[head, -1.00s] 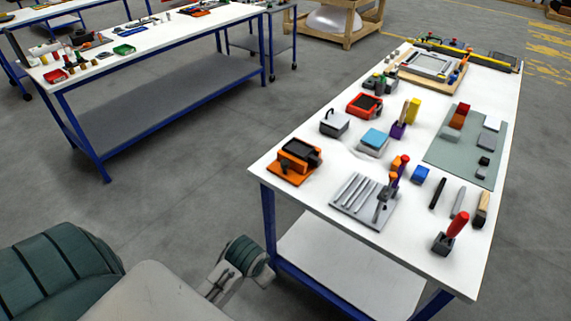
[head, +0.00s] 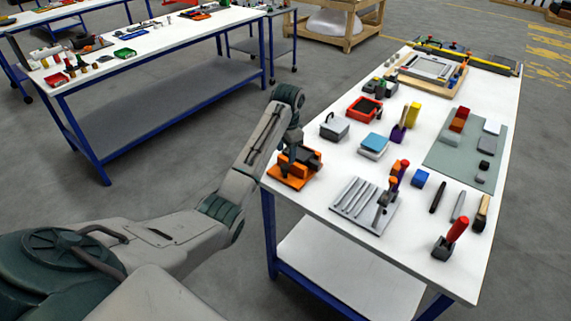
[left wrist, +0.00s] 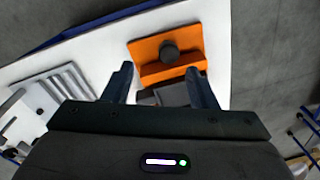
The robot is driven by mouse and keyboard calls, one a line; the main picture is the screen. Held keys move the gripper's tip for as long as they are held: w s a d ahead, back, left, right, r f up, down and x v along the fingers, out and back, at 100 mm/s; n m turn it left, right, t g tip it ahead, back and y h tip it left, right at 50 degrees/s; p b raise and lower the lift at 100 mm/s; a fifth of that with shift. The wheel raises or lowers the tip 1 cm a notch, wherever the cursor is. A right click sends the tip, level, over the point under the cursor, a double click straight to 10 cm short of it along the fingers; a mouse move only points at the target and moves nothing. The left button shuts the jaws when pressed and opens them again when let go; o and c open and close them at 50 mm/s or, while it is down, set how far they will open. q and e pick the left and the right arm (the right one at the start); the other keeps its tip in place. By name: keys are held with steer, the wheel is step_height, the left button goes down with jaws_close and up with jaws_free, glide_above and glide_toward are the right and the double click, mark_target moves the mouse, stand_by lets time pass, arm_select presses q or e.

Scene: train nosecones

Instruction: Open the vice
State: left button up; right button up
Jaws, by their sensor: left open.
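The vice (head: 289,183) is orange with dark parts and sits at the near left corner of the white workbench. In the left wrist view the vice (left wrist: 148,50) shows its orange base, a round dark knob (left wrist: 168,51) and a dark grey block. My left gripper (head: 290,164) is over the vice, hiding part of it. In the left wrist view the open fingers (left wrist: 159,71) point toward the vice, one on each side of the dark block. I cannot tell whether they touch it. My right gripper is out of view.
A grey grooved plate (head: 361,205) lies just right of the vice on the white workbench (head: 330,155). A grey box (head: 335,127), a blue-topped block (head: 374,144) and a red tray (head: 364,109) stand behind. A red-handled tool (head: 450,238) stands near the front.

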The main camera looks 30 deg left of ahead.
mark_target(285, 166)
arm_select(q)
steer(key=f+p, duration=0.1)
steer(key=f, duration=0.1)
steer(key=w+a+f+p, duration=0.1)
steer(key=f, duration=0.1)
steer(key=f+p, duration=0.1)
steer(key=f, duration=0.2)
steer(key=shift+w+a, duration=0.2)
steer(key=shift+w, duration=0.2)
steer(key=shift+f, duration=0.6)
steer(key=c, duration=1)
